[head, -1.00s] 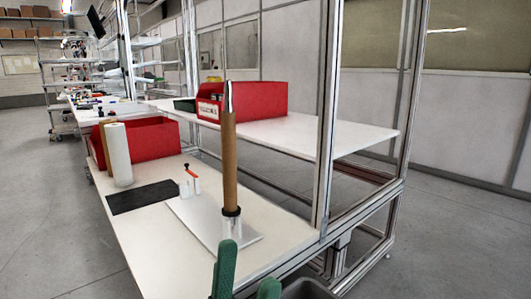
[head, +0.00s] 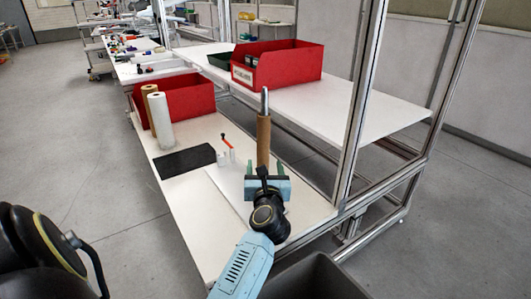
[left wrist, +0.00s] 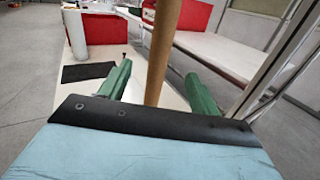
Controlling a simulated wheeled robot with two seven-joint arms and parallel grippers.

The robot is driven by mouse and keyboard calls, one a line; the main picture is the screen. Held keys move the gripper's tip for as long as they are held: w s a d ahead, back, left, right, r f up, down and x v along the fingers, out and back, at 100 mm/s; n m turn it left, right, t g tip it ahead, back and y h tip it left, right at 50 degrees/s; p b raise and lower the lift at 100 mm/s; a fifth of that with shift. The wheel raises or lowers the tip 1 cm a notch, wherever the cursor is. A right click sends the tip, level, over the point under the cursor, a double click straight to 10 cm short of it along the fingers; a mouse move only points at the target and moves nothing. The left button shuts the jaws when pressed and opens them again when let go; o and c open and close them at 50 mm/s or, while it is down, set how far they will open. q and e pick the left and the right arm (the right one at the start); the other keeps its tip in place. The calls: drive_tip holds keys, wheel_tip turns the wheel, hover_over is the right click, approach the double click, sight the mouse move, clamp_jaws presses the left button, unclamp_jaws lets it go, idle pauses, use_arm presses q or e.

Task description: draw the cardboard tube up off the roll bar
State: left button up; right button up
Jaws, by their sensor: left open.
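The brown cardboard tube (head: 263,140) stands upright on the roll bar (head: 264,102), whose bare metal tip shows above it. The bar's pale base plate (head: 228,188) lies on the white bench. My left gripper (head: 266,168) is open in front of the tube's lower part, with its green fingers on either side of the tube in the picture. In the left wrist view the tube (left wrist: 162,55) rises between the two spread fingers (left wrist: 158,78), with clear gaps on both sides. The gripper hides the tube's lower end. My right gripper is not in view.
Behind stand a white roll (head: 162,122), a brown roll (head: 149,108) and a red bin (head: 187,100). A dark mat (head: 186,161) and a small red-handled clamp (head: 227,143) lie left of the tube. A metal frame post (head: 360,100) rises at right. A dark bin (head: 312,278) is in front.

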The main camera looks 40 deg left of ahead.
sight(263, 147)
use_arm(q)
drive_tip(key=shift+n, duration=0.3)
drive_tip(key=b+x, duration=0.1)
drive_tip(key=x, duration=0.5)
drive_tip(key=b+x, duration=0.2)
drive_tip(key=x, duration=0.4)
drive_tip(key=shift+w+f, duration=0.15)
drive_tip(key=shift+f, duration=0.05)
drive_tip(key=shift+x, duration=0.75)
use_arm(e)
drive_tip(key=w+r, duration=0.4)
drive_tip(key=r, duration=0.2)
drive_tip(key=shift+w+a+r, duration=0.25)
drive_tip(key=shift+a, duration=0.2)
use_arm(q)
drive_tip(key=shift+r, duration=0.1)
